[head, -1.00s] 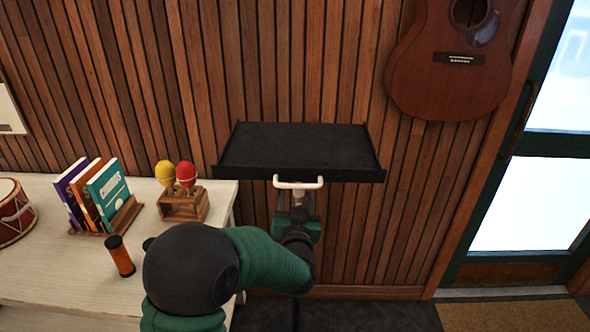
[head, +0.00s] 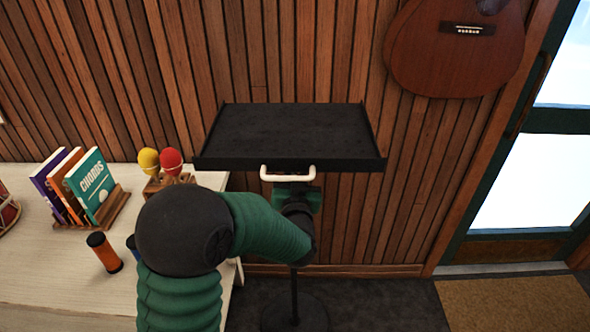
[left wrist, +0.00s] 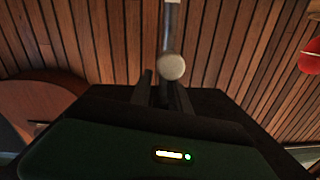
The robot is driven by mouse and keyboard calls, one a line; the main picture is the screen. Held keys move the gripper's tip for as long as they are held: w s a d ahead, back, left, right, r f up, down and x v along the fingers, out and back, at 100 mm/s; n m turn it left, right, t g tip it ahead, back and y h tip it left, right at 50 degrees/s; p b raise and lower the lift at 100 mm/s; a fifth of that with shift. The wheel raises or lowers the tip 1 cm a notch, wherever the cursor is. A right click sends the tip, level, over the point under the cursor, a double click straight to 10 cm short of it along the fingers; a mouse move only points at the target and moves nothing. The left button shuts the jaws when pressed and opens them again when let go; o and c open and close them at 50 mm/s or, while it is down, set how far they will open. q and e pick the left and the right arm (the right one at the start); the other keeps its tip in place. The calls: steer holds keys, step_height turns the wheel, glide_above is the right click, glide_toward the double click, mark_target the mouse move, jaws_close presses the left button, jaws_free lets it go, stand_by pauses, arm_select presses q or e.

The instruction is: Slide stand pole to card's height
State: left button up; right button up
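The black stand desk (head: 290,130) stands before the slatted wall in the head view. A white U-shaped handle (head: 288,177) sits at its front edge. The thin dark pole (head: 294,290) shows below my arm, above a round base (head: 295,316); my arm hides its upper part. My left gripper (head: 298,187) is just under the handle. In the left wrist view its dark fingers (left wrist: 162,92) stand slightly apart, with a pale rod (left wrist: 172,62) with a round end at their tips. Firm contact cannot be told. My right gripper is not in view. I cannot make out a card.
A pale table (head: 70,280) at left holds books (head: 90,185), maracas (head: 160,162) and an orange-black shaker (head: 104,252). A guitar (head: 455,55) hangs at upper right, beside a glazed door (head: 535,180). A mat (head: 515,305) lies on the floor.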

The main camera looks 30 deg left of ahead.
arm_select(q)
steer(key=shift+a+f, duration=0.15)
steer(key=shift+a, duration=0.45)
jaws_close()
steer(key=shift+s+a, duration=0.1)
steer(key=shift+a, duration=0.15)
steer(key=shift+d, duration=0.45)
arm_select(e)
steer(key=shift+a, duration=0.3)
arm_select(q)
steer(key=shift+a, duration=0.25)
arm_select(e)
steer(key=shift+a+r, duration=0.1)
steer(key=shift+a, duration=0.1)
arm_select(q)
steer(key=shift+d, duration=0.1)
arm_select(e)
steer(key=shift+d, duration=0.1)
arm_select(q)
steer(key=shift+c, duration=1.2)
jaws_free()
steer(key=o, duration=1)
steer(key=shift+d, duration=0.1)
